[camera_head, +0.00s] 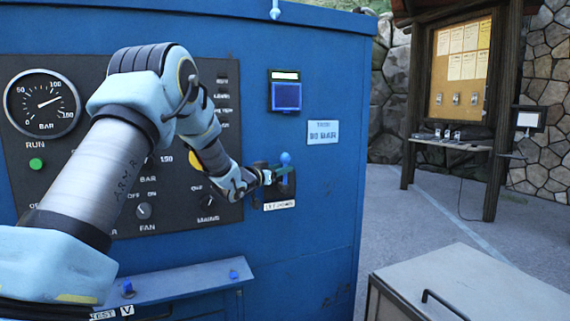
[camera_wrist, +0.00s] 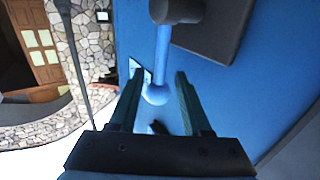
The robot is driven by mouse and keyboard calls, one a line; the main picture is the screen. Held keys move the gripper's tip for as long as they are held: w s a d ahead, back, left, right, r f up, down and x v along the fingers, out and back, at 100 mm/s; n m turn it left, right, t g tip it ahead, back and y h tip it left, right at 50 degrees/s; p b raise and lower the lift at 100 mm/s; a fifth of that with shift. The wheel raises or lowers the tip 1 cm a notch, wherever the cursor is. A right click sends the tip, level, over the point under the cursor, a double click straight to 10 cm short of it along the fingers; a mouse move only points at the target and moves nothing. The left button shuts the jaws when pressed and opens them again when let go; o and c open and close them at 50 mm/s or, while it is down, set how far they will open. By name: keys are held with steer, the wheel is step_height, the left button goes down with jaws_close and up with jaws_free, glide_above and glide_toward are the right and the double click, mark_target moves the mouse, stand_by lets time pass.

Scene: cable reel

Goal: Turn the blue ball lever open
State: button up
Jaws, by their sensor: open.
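The blue ball lever (camera_head: 285,159) sticks up from a dark mount on the right part of the blue cabinet front. In the wrist view its light blue ball (camera_wrist: 156,95) and rod (camera_wrist: 162,55) run up to a dark round hub (camera_wrist: 177,10). My gripper (camera_head: 275,175) is at the lever. In the wrist view my gripper (camera_wrist: 158,85) is open, with one dark green finger on each side of the ball. I see a gap between each finger and the ball. The lower lever parts are partly hidden by my gripper in the head view.
The blue cabinet (camera_head: 325,200) carries a dark panel with a gauge (camera_head: 42,102) and knobs. A label (camera_head: 321,131) and a small screen (camera_head: 286,95) sit above the lever. A grey box (camera_head: 470,285) stands at lower right. A notice board (camera_head: 460,70) stands behind.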

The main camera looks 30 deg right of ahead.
steer(key=shift+p+x, duration=0.35)
steer(key=shift+x, duration=1.15)
jaws_close()
stand_by(0.4)
